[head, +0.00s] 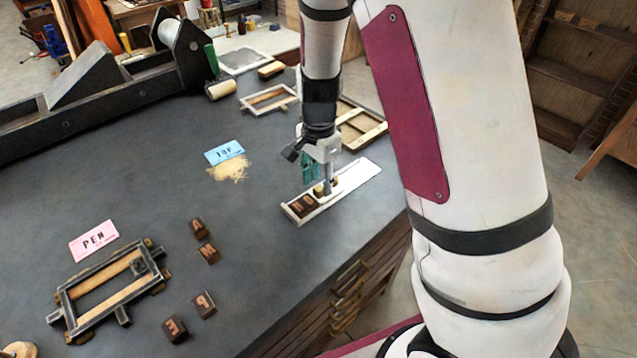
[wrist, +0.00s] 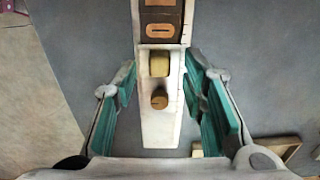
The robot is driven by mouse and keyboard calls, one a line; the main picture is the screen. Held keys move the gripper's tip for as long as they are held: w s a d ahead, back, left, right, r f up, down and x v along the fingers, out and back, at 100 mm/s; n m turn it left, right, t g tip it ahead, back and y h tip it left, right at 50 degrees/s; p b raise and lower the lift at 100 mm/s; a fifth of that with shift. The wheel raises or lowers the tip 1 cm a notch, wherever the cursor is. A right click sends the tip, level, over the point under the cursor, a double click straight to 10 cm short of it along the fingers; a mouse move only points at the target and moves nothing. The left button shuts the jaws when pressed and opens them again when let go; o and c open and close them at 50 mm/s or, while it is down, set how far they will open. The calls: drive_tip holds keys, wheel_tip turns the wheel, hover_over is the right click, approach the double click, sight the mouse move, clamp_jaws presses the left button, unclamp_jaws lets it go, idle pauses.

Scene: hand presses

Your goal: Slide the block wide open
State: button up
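A narrow pale tray (head: 355,178) lies near the right edge of the dark table. Dark letter blocks (head: 303,205) sit in its left end, and one shows a pale oval mark in the wrist view (wrist: 160,31). A small yellowish block (wrist: 159,63) stands beside them, with a round brown knob (wrist: 159,99) on the bare side. My gripper (wrist: 162,82) is open over the tray, its teal fingers on either side of the block and knob, with gaps visible. In the head view my gripper (head: 322,172) partly hides the block.
A wooden frame (head: 110,285) with rails lies at the front left, near loose letter blocks (head: 208,252). Pink (head: 93,239) and blue (head: 224,152) cards lie on the table.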

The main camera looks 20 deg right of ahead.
drive_tip(key=shift+f, duration=0.85)
drive_tip(key=shift+c, duration=0.3)
clamp_jaws()
drive_tip(key=w+d, duration=0.1)
drive_tip(key=d, duration=0.2)
drive_tip(key=w+d+b, duration=0.1)
drive_tip(key=d, duration=0.2)
drive_tip(key=w+d+b, duration=0.1)
drive_tip(key=d, duration=0.3)
drive_tip(key=shift+w, duration=0.4)
drive_tip(key=shift+o, duration=0.3)
unclamp_jaws()
wheel_tip(320, 180, up, 12)
